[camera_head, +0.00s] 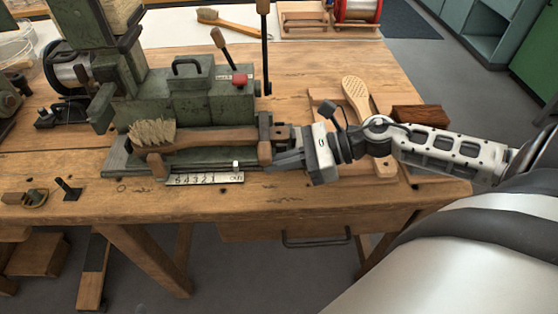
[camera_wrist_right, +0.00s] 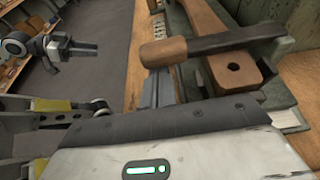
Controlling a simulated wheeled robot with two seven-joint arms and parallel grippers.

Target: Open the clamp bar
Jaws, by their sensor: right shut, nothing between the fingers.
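The brush (camera_head: 215,138) lies in the green machine's fixture, its pale bristle head at the left and its wooden handle running right. The clamp bar (camera_wrist_right: 235,40) shows in the right wrist view as a dark bar with a wooden grip (camera_wrist_right: 163,52) at its end. In the head view the clamp stands at the handle's right end (camera_head: 264,138). My right gripper (camera_head: 279,161) is shut and empty, just right of and in front of the clamp; contact is unclear. My left gripper (camera_wrist_right: 75,46) shows small in the wrist view, away from the clamp.
The green tufting machine (camera_head: 205,100) with upright levers rises behind the fixture. A numbered scale (camera_head: 204,179) lies along its front. Behind my right forearm are a wooden brush blank (camera_head: 357,95) and a dark wood block (camera_head: 420,116). The bench front (camera_head: 300,192) is mostly bare.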

